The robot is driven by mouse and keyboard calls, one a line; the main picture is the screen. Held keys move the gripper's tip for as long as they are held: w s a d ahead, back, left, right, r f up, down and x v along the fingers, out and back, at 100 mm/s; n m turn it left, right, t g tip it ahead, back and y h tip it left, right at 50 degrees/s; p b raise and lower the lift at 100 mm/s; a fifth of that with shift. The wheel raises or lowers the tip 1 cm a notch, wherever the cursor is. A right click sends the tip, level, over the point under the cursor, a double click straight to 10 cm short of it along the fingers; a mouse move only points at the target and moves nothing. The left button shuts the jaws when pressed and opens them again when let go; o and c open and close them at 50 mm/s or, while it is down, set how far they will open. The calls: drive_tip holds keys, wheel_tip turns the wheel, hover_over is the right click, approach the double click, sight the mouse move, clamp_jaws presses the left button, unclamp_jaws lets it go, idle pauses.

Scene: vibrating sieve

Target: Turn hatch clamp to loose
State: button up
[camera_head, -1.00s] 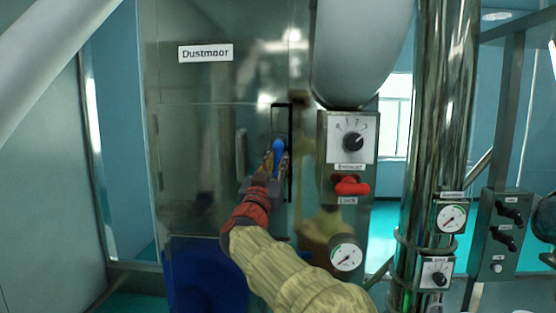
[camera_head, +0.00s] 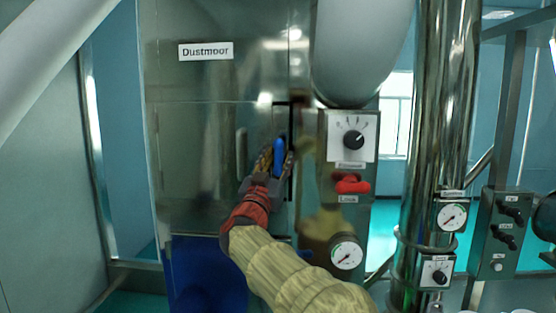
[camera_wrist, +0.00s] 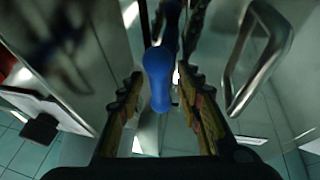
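The hatch clamp has a blue handle (camera_head: 279,158) on the front of the metal cabinet marked "Dustmoor" (camera_head: 205,52). In the head view the handle stands nearly upright beside a dark vertical slot. My gripper (camera_head: 275,163) is at the handle, with its fingers spread on either side. In the wrist view the blue handle (camera_wrist: 158,80) lies between the two fingers of my gripper (camera_wrist: 161,90), with gaps on both sides. The gripper is open and holds nothing. The clamp's base is partly hidden.
A metal door handle (camera_head: 241,154) is just left of my gripper; it also shows in the wrist view (camera_wrist: 262,58). To the right are a dial panel (camera_head: 338,125), a red lock knob (camera_head: 352,184) and a gauge (camera_head: 346,253). A shiny vertical pipe (camera_head: 440,120) stands further right.

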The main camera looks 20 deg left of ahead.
drive_tip(key=v, duration=1.1)
drive_tip(key=shift+s+f, duration=0.2)
drive_tip(key=shift+s, duration=0.15)
